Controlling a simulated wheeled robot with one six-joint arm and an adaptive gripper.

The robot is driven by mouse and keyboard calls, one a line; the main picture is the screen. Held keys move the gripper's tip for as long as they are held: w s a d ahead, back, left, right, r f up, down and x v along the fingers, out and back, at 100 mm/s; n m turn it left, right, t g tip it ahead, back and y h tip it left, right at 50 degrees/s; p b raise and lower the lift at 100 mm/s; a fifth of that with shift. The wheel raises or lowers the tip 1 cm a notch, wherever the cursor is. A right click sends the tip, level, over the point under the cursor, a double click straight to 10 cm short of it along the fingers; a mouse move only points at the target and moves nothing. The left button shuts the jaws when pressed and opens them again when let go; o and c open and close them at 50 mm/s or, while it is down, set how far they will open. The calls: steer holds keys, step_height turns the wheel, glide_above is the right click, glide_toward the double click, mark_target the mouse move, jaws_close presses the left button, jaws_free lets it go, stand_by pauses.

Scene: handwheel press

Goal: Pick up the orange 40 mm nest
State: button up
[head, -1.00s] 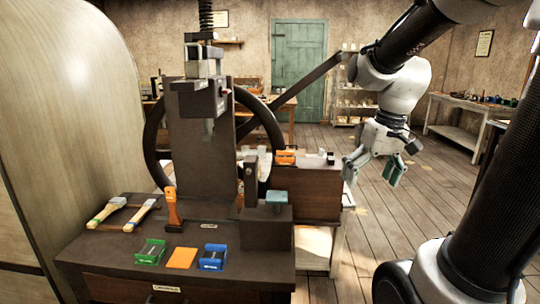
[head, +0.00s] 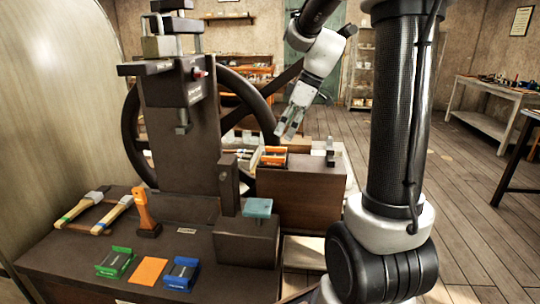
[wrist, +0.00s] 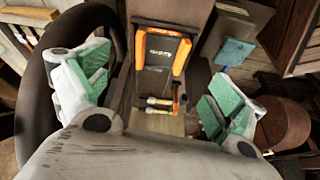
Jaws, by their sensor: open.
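The orange nest (head: 272,156) sits on top of the brown wooden block behind the press, with a dark middle between its orange walls. In the wrist view the orange nest (wrist: 181,57) shows near the top centre, with small lettering across its middle. My gripper (head: 290,122) is above it and a little to its right in the head view, apart from it. In the wrist view my gripper (wrist: 155,95) has its green-padded fingers spread wide, with nothing between them. The nest lies ahead of the fingertips there.
The press's large handwheel (head: 133,140) and column (head: 185,140) stand to the left. A green nest (head: 115,262), an orange pad (head: 148,271) and a blue nest (head: 181,273) lie on the bench front. The wooden block (head: 300,190) also carries small dark parts.

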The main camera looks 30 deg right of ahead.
mark_target(276, 149)
steer(key=shift+n, duration=0.7)
steer(key=x, duration=0.8)
steer(key=shift+w+a+r, duration=0.1)
steer(key=shift+a+r, duration=0.05)
steer(key=shift+a, duration=0.05)
steer(key=shift+c, duration=0.4)
steer(key=c, duration=1.3)
